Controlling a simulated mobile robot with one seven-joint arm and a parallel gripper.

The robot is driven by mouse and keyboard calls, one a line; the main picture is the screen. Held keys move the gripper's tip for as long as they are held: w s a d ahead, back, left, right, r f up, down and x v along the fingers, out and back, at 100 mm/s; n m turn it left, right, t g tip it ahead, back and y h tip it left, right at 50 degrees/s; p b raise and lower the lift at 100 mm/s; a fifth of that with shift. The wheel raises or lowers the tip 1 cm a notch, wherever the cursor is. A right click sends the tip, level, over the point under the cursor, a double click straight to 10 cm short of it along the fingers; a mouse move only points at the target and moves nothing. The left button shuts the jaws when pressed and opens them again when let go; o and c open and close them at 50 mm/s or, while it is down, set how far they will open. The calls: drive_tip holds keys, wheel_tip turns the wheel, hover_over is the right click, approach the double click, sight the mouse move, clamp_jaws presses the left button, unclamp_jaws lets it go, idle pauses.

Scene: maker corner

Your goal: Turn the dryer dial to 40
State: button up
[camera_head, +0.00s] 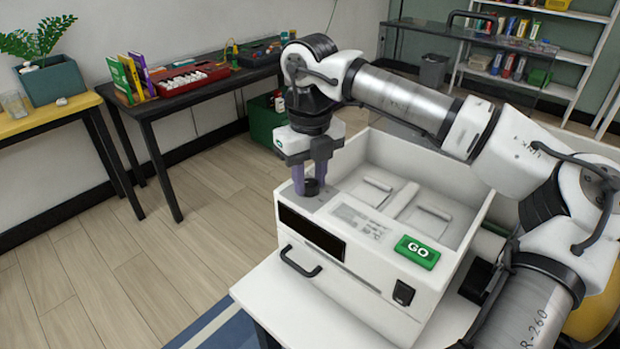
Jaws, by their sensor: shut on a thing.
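The dryer (365,289) is a white box on a white table, with a black display panel (311,233) and a green GO button (417,252) on its front part. A dark round dial (311,187) sits on its top at the front left corner. My gripper (311,182) points down over this dial and is shut on it, with a finger on each side. The fingers partly hide the dial, and its pointer and any numbers around it cannot be read. The display looks blank.
A black handle (300,261) and a black switch (403,292) are on the dryer's front. The dryer's raised white walls stand close behind my gripper. A dark side table (205,90) with books and a red tray stands behind left. The wooden floor at left is clear.

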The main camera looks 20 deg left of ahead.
sight(310, 183)
drive_tip(key=shift+n, duration=1.5)
drive_tip(key=shift+r, duration=0.1)
drive_tip(key=o, duration=1)
wheel_tip(310, 183, up, 14)
drive_tip(key=shift+f+b, duration=0.15)
drive_tip(key=shift+b, duration=0.2)
drive_tip(key=shift+s, duration=0.1)
